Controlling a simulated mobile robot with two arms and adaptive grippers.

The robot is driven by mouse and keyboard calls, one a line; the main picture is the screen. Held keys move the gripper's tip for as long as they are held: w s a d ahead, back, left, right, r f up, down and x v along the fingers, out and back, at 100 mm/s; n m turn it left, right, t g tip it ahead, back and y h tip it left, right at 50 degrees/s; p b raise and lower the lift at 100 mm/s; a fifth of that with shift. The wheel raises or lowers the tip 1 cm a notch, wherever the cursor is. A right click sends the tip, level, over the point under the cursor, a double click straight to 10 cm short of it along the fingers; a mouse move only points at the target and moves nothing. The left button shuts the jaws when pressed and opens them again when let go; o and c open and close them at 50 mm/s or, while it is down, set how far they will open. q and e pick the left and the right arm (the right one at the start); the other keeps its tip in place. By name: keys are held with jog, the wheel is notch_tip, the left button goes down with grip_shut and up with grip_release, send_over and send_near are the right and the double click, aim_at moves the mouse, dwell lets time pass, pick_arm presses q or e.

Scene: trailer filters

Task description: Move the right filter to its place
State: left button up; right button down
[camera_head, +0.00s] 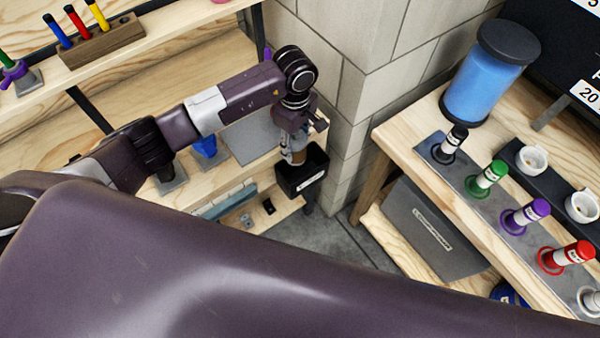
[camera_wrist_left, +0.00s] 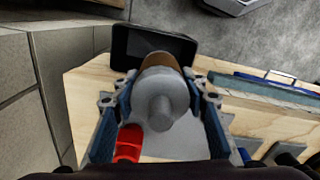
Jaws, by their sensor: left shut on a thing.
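My left gripper (camera_head: 296,148) is shut on a filter, a grey cylinder with a round knob and a tan-brown far end. The filter (camera_wrist_left: 161,104) sits between the two blue-grey fingers in the left wrist view. Only a small brown part of the filter (camera_head: 299,157) shows in the head view. A black open-topped bin (camera_head: 303,183) with a white label is at the shelf's right end, just below the filter. The bin (camera_wrist_left: 133,38) also shows in the left wrist view, beyond the filter's tan end. I cannot tell whether they touch. My right gripper is not in view.
A concrete-block wall (camera_head: 345,100) stands close right of the gripper. A red object (camera_wrist_left: 129,143) shows beside the left finger. A blue object (camera_head: 208,148) stands on the shelf. The right bench holds a blue canister (camera_head: 488,80) and several coloured-top pieces, including green (camera_head: 490,175).

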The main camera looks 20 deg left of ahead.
pick_arm(q)
notch_tip(320, 180, down, 2)
jog(key=shift+f+b, duration=0.15)
jog(key=shift+b, duration=0.25)
jog(key=o, duration=1.2)
jog(key=shift+o, duration=0.2)
notch_tip(320, 180, up, 12)
jog(key=shift+r, duration=0.1)
